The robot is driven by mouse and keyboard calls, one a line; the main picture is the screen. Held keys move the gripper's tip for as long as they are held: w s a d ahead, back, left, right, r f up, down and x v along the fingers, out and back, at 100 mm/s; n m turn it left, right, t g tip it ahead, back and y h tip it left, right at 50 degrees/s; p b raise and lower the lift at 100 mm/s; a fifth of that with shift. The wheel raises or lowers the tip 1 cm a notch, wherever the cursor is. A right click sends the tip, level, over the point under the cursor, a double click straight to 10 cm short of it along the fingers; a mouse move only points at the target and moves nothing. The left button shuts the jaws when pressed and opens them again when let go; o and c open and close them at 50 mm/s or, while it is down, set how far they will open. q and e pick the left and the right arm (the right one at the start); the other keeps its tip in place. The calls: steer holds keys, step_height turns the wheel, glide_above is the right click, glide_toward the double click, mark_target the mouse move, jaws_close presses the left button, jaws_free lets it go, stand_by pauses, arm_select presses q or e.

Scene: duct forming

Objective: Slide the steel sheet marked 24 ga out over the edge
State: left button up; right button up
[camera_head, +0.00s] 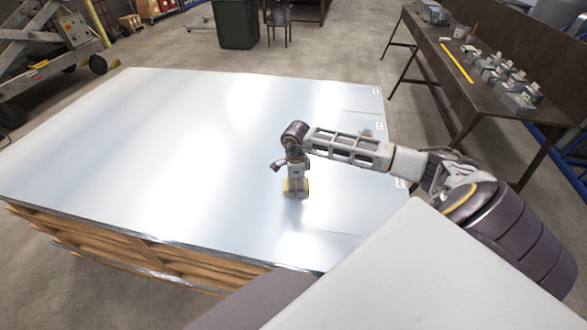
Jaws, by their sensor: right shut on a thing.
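Large shiny steel sheets (180,150) lie flat on a stack. Small white labels show along the right edge: one near the far corner (376,91), one in the middle (380,126) and one lower down (401,183). Their print is too small to read, so I cannot tell which sheet is marked 24 ga. My right gripper (297,186) points down onto the sheet surface, right of its middle. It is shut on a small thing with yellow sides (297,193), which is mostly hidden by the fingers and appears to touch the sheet. My left gripper is out of view.
Wooden pallets (150,255) bear the stack. A dark workbench (480,75) with several metal blocks and a yellow strip (456,63) stands at the right. A green bin (236,22) stands behind. Open floor lies between the stack and the bench.

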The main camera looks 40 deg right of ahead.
steer(key=shift+s+d+f, duration=0.2)
steer(key=shift+s, duration=0.1)
steer(key=shift+s+d, duration=0.5)
steer(key=shift+s, duration=0.1)
steer(key=shift+s+d+r+p, duration=0.1)
steer(key=shift+s+d+p, duration=0.15)
steer(key=shift+p, duration=0.05)
steer(key=shift+r, duration=0.15)
stand_by(0.4)
steer(key=shift+w+r+p, duration=0.1)
steer(key=shift+r+p, duration=0.2)
steer(key=shift+r, duration=0.05)
steer(key=shift+r+p, duration=1.55)
steer(key=shift+r, duration=1.6)
